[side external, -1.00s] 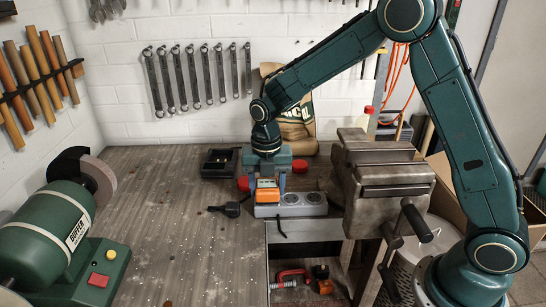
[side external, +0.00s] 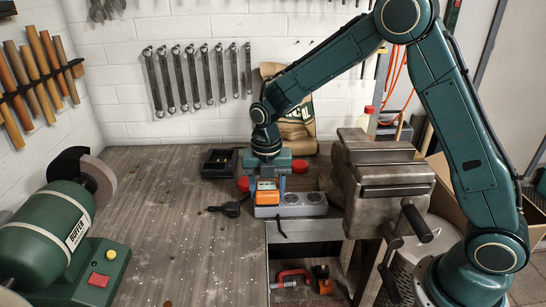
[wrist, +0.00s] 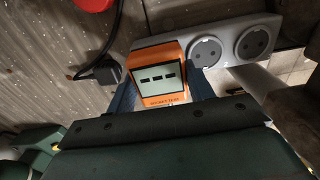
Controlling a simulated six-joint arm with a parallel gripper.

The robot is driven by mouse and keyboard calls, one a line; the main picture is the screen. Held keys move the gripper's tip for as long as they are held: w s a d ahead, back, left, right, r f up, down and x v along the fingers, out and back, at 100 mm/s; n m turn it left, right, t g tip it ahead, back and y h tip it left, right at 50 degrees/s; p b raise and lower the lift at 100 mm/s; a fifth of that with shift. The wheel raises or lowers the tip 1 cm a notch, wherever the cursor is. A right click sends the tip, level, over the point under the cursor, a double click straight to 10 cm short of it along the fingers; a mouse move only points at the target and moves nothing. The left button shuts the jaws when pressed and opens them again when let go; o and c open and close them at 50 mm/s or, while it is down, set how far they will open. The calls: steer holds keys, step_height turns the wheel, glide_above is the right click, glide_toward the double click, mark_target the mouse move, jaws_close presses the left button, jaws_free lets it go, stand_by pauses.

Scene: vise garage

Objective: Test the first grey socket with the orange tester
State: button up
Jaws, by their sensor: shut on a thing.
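The orange tester (side external: 267,197) is held upright between the blue fingers of my gripper (side external: 268,187). In the wrist view, the tester (wrist: 157,54) shows a display with three dashes, and my gripper (wrist: 160,92) is shut on its sides. The grey socket strip (side external: 291,211) lies by the bench's front edge. The tester is at the strip's left end and covers the socket place there. Two round sockets to its right are bare; they also show on the strip in the wrist view (wrist: 229,43). Whether the tester's pins are fully in is hidden.
A black plug with its cord (side external: 231,209) lies left of the strip. A black tray (side external: 219,163) is behind it. The vise (side external: 375,175) stands close on the right. A bench grinder (side external: 60,235) is at the left. Below the strip is an open drawer with a red clamp (side external: 293,275).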

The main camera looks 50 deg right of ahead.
steer(key=shift+f, duration=0.25)
steer(key=o, duration=1)
steer(key=shift+r, duration=6.95)
